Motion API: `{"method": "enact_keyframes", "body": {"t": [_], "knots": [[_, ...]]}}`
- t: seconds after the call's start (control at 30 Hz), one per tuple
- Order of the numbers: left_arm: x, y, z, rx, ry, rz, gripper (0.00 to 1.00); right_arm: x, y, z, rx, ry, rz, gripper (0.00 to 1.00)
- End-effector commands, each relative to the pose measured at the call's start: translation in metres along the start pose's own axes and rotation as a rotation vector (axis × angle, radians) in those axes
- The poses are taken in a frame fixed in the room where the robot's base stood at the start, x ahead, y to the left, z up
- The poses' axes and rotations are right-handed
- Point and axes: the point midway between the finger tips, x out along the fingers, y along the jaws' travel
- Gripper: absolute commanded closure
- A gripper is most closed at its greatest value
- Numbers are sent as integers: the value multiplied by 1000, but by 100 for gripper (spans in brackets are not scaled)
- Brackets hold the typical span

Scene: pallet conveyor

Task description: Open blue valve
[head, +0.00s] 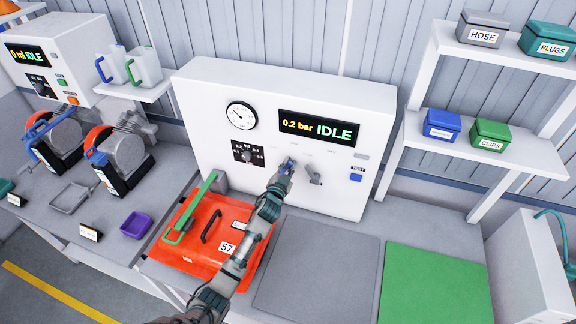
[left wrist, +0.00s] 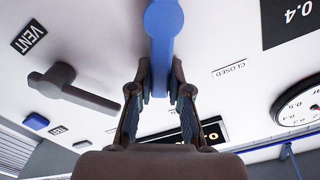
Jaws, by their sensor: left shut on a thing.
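The blue valve (head: 288,161) is on the front of the white test panel (head: 215,105). Its blue lever (left wrist: 164,35) fills the top middle of the left wrist view, running down from a round hub. My left gripper (head: 283,172) reaches up to the panel. In the left wrist view its two fingers (left wrist: 160,84) are closed around the lever, one on each side. A small "CLOSED" label is beside the lever. In the head view the gripper covers most of the valve. My right gripper is not in view.
A dark grey lever (head: 314,174) sits close right of the valve, with a blue button (head: 356,178) beyond. The display (head: 318,127) reads 0.2 bar IDLE. An orange case (head: 190,255) lies below my arm. Grey (head: 310,285) and green (head: 435,288) mats are clear.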

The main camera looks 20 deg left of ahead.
Motion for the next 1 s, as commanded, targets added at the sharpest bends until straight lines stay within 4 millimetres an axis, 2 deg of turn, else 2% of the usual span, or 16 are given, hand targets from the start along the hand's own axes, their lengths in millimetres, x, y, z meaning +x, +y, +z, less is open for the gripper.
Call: {"method": "enact_keyframes", "body": {"t": [0.03,0.23,0.27,0.33,0.37,0.63,0.73,0.87,1.0], "knots": [[-2,6,9,2,-18,9,100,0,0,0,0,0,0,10],[-2,6,9,3,-17,9,100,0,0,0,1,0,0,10],[-2,6,9,3,-17,9,78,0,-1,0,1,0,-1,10],[-2,6,8,2,-16,9,60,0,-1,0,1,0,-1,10],[-2,5,8,2,-15,8,56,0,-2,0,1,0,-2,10],[-2,2,3,2,-6,3,56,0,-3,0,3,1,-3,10],[-8,2,3,2,-5,3,56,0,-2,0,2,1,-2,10],[-28,2,4,2,-6,4,56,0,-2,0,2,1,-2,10],[-60,3,4,1,-6,5,56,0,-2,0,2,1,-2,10]]}}
